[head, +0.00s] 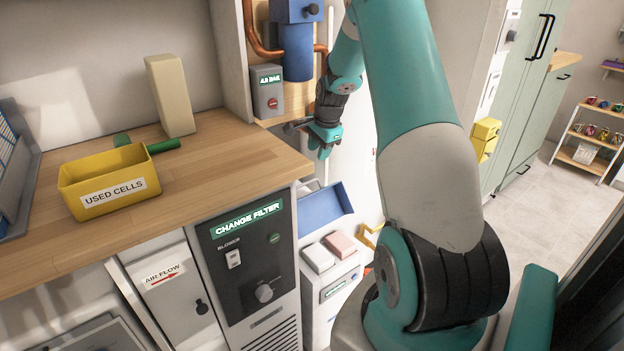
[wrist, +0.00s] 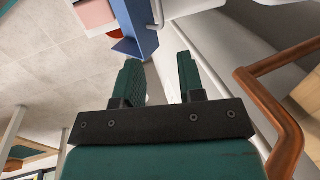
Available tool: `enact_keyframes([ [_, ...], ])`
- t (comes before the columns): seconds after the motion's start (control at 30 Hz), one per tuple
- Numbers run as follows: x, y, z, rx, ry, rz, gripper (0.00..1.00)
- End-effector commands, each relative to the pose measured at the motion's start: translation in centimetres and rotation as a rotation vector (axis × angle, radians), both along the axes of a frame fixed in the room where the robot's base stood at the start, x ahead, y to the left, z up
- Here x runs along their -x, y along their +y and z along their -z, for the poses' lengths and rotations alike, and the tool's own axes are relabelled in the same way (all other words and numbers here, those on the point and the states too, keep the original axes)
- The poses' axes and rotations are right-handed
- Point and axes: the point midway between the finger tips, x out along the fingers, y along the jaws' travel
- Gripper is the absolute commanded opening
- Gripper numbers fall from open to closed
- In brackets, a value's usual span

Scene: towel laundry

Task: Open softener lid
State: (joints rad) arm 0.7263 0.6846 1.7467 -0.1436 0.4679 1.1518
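My gripper (head: 326,150) hangs in the head view beside the wooden panel, above the low white unit. In the wrist view its two green fingers (wrist: 160,78) are apart with nothing between them. The low white unit (head: 330,290) has a pink lid-like block (head: 342,244) and a white one (head: 318,257) on top. Pink and white pieces also show at the top of the wrist view (wrist: 95,12). A tilted blue panel or tray (head: 325,205) is behind them; it shows in the wrist view (wrist: 138,40) beyond the fingers. No softener label is readable, so I cannot tell which piece is the softener lid.
A copper pipe (wrist: 285,110) runs close on the right in the wrist view. A grey control box (head: 268,92) is left of my gripper. The wooden counter (head: 230,165) carries a yellow bin (head: 110,190). Floor (head: 570,230) is clear at right.

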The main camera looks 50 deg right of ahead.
Motion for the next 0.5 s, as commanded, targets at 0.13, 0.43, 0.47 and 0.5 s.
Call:
enact_keyframes([
  [0.13,-0.9,-0.1,3.6,-0.002,0.004,-0.002,0.36],
  [0.43,-2.5,-0.5,9.2,-0.002,0.002,-0.002,0.36],
  [0.47,-2.6,-0.5,9.6,-0.002,0.002,-0.002,0.36],
  [0.5,-2.7,-0.6,10.0,-0.001,0.001,-0.002,0.36],
])
